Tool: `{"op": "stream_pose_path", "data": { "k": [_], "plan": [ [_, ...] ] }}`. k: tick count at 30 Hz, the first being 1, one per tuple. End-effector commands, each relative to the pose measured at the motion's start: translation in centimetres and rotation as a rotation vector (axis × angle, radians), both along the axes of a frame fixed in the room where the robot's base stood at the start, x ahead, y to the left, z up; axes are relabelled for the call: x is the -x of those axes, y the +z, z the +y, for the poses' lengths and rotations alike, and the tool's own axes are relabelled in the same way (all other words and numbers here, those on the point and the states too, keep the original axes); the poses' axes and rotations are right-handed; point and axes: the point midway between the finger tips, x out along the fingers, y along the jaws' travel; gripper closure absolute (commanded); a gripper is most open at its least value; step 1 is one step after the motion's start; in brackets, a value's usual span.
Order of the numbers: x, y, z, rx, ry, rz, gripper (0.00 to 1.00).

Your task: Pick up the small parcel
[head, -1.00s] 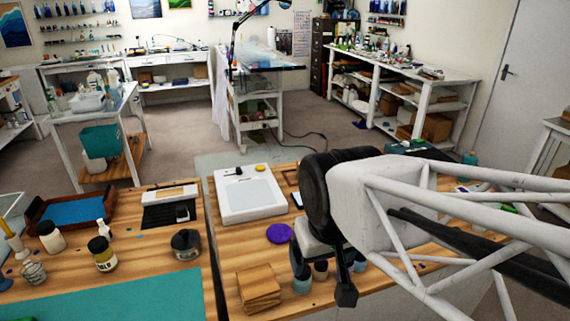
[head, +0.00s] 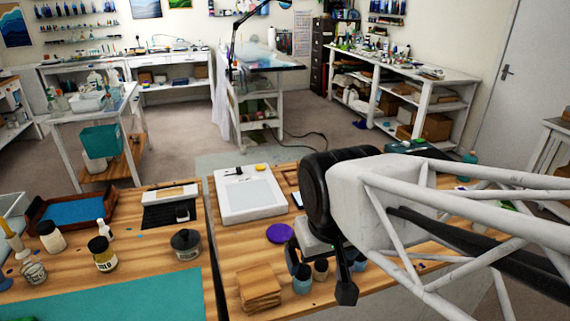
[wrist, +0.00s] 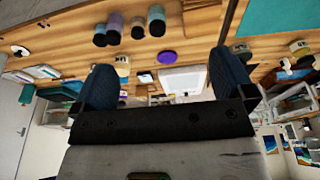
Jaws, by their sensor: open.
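The small parcel looks like a brown, layered paper bundle (head: 259,287) lying on the wooden bench near its front edge in the head view. In the wrist view, which is upside down, what seems to be the same brown bundle (wrist: 205,16) shows at the top, partly cut off. My gripper (head: 320,272) is open, to the right of the bundle and above the bench, apart from it. In the wrist view both dark fingers of my gripper (wrist: 158,85) stand wide apart with nothing between them.
Several small jars (head: 302,280) stand right of the bundle, close to and partly hidden by my gripper. A purple disc (head: 280,233) and a white light box (head: 250,196) lie behind. A dark pot (head: 186,245) and a teal mat (head: 120,298) are to the left.

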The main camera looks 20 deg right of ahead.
Motion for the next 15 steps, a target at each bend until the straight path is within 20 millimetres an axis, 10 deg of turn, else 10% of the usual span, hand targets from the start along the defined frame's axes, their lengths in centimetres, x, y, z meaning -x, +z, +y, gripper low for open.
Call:
{"op": "stream_pose_path", "data": {
  "k": [15],
  "plan": [
    [-10.6, 0.4, -2.2, 0.170, 0.415, -0.126, 0.00]
  ]
}}
